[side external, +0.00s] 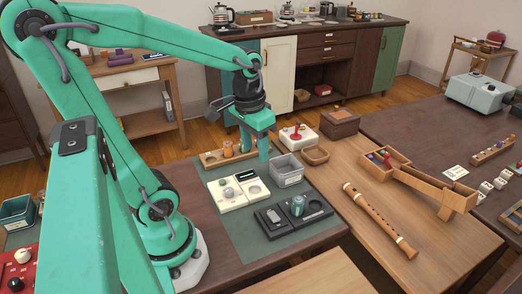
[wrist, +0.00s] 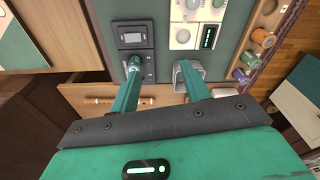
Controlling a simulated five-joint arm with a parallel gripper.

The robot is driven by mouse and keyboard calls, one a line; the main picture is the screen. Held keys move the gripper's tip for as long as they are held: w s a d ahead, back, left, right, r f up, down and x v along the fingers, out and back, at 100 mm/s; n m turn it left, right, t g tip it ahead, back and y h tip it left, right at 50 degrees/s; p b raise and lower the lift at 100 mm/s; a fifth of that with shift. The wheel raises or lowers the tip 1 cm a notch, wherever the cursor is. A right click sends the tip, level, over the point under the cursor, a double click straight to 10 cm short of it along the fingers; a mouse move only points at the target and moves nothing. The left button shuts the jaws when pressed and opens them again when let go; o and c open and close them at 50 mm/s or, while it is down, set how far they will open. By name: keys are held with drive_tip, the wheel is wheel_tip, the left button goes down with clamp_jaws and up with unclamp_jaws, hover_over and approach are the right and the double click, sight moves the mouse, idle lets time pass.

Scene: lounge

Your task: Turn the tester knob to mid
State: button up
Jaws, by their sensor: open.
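A pale panel (side external: 238,205) with a round knob (side external: 228,193), a dark display and a ring-shaped part lies on the green mat; it looks like the tester. In the wrist view its knob (wrist: 192,5) is at the top, partly cut off, above a dark display with lit digits. The knob's pointer and scale are too small to read. My gripper (side external: 255,153) is open and empty, fingers pointing down behind the panel, near the wooden rack. In the wrist view my gripper (wrist: 160,66) shows its fingers spread apart, clear of the knob.
A black panel (side external: 271,218) lies in front of the pale one. A grey bin (side external: 286,169) and a wooden rack with spools (side external: 212,159) stand close to my gripper. A white box with a red part (side external: 299,137) is behind. A flute (side external: 380,220) lies at right.

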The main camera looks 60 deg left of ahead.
sight(229, 189)
drive_tip(key=s+a+f+n+g+h, duration=0.1)
drive_tip(key=a+f+n+g+h, duration=0.1)
drive_tip(key=a+f, duration=0.7)
drive_tip(key=f+n+g, duration=0.1)
drive_tip(key=g, duration=0.1)
drive_tip(key=shift+s+g+h, duration=0.4)
drive_tip(key=shift+x, duration=3.85)
drive_tip(key=shift+s+a, duration=0.1)
drive_tip(key=shift+c, duration=0.5)
drive_tip(key=shift+r, duration=0.1)
drive_tip(key=c, duration=0.9)
